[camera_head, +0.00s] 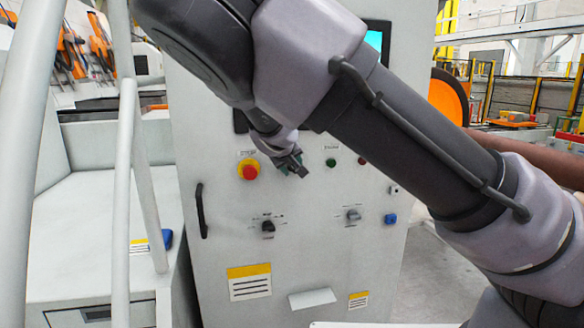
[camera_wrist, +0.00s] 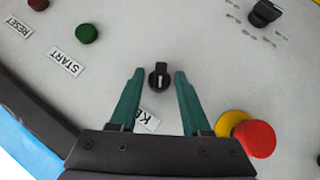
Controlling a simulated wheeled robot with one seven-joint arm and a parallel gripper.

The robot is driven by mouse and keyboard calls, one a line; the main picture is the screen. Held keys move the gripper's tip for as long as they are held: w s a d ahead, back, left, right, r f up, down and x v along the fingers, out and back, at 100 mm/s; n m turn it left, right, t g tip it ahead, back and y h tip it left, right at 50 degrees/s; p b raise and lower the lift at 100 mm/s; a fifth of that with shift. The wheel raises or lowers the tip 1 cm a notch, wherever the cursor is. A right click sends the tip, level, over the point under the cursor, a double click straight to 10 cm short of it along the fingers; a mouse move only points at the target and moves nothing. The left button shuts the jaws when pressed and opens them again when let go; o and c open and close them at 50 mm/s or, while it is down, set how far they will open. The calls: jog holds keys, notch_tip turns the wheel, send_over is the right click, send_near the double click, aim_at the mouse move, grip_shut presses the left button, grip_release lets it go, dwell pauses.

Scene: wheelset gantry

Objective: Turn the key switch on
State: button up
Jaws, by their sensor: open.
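The key switch (camera_wrist: 159,76) is a small round black knob with a white mark, on a pale grey panel. In the wrist view it shows between my open fingertips, with clear panel visible on both sides of it. A label beside it is partly covered by my gripper and reads "KE". My gripper (camera_wrist: 159,75) has two green fingers, open and empty; I cannot tell how far the tips are from the panel. In the head view my gripper (camera_head: 292,166) is in front of the panel, and the key switch is hidden there.
A red emergency stop (camera_head: 249,170) on a yellow base sits close left of my gripper. A green START button (camera_head: 331,163) and red RESET button (camera_head: 362,160) lie right. Below are a black selector (camera_head: 268,227) and a grey knob (camera_head: 352,215). A handle (camera_head: 201,210) protrudes left.

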jog(key=shift+c, duration=0.3)
grip_shut()
jog(key=shift+w+d+r+m+g+y, duration=0.15)
jog(key=shift+m+g+y, duration=0.2)
jog(key=shift+m+y, duration=0.35)
jog(key=shift+d+m+g+y, duration=0.2)
jog(key=shift+m+g+y, duration=0.15)
jog(key=shift+y, duration=0.7)
jog(key=shift+w+d+r+m+g+y, duration=0.15)
jog(key=shift+m+g+y, duration=0.15)
jog(key=shift+m+y, duration=0.4)
jog(key=shift+s+d+f+m+y, duration=0.1)
jog(key=shift+f+m+y, duration=0.1)
jog(key=shift+y, duration=0.4)
jog(key=shift+d+f+m+y, duration=0.1)
jog(key=shift+m+y, duration=0.05)
jog(key=shift+y, duration=0.4)
jog(key=shift+s+a+m+g+y, duration=0.1)
jog(key=shift+m+g+y, duration=0.35)
jog(key=shift+y, duration=0.45)
